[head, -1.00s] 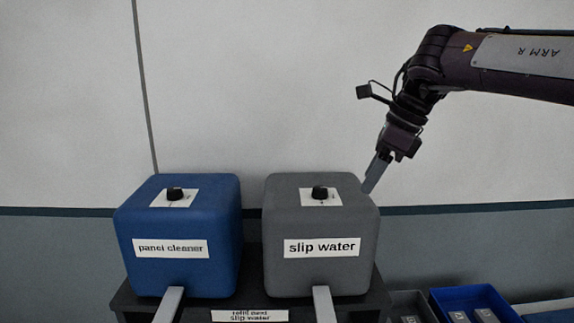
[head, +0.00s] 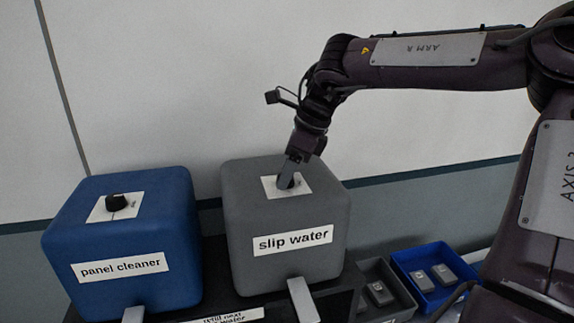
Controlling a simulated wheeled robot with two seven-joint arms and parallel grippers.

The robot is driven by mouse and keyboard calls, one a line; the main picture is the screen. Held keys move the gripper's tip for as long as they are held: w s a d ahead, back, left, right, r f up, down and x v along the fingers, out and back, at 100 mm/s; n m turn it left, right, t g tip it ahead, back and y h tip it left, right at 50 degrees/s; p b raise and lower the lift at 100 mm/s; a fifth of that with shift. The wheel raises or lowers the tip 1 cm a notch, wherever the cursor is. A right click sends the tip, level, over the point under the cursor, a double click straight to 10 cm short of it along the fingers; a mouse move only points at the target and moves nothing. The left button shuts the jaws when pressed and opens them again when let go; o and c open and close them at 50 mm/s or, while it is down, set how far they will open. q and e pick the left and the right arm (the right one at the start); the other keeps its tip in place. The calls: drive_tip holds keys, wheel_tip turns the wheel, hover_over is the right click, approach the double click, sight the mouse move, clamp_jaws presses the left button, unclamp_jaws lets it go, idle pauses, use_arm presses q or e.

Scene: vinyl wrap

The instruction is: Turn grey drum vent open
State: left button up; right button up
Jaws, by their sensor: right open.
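My left gripper is not in view.
A blue drum (head: 122,240) labelled "panel cleaner", with its own black knob (head: 116,202), stands to the left. A grey bin (head: 385,275) and a blue bin (head: 425,248) holding small grey items are at the lower right. A wall is behind.

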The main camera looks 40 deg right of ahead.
drive_tip(key=shift+w+a+f, duration=0.1)
drive_tip(key=shift+f, duration=0.05)
drive_tip(key=shift+c, duration=0.5)
drive_tip(key=shift+s, duration=0.2)
drive_tip(key=shift+c, duration=2.4)
drive_tip(key=c, duration=0.4)
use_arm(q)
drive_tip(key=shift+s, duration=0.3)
